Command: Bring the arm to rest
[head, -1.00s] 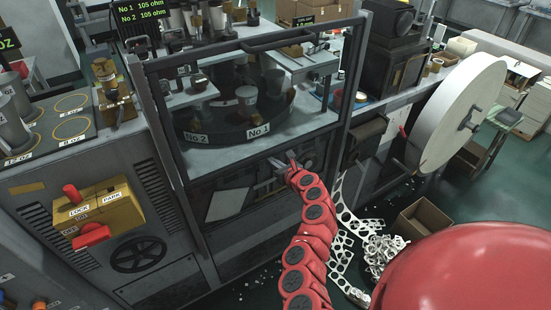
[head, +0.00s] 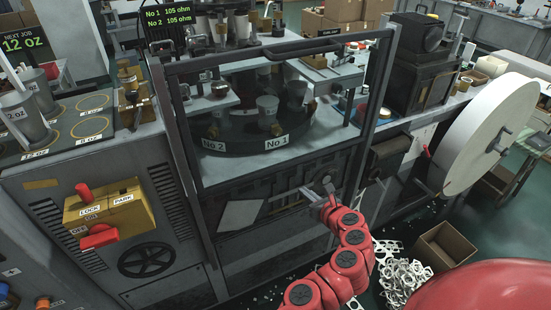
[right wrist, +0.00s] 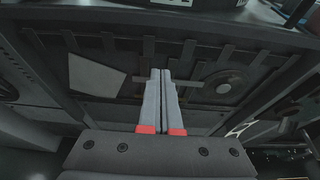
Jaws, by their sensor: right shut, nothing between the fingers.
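My right gripper (head: 315,196) is in front of the lower part of the machine, below the round table with the No 1 and No 2 labels. In the right wrist view its two grey fingers (right wrist: 162,98) are together with nothing between them. They point toward the dark underside and lower panel of the machine. My red right arm (head: 345,260) comes up from the bottom of the head view. The left gripper does not show.
A dark guard frame (head: 180,140) stands in front of the round table (head: 240,143). A yellow lock box (head: 105,205) is at left. A white reel (head: 490,125), a cardboard box (head: 443,246) and scrap cutouts (head: 403,280) are at right.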

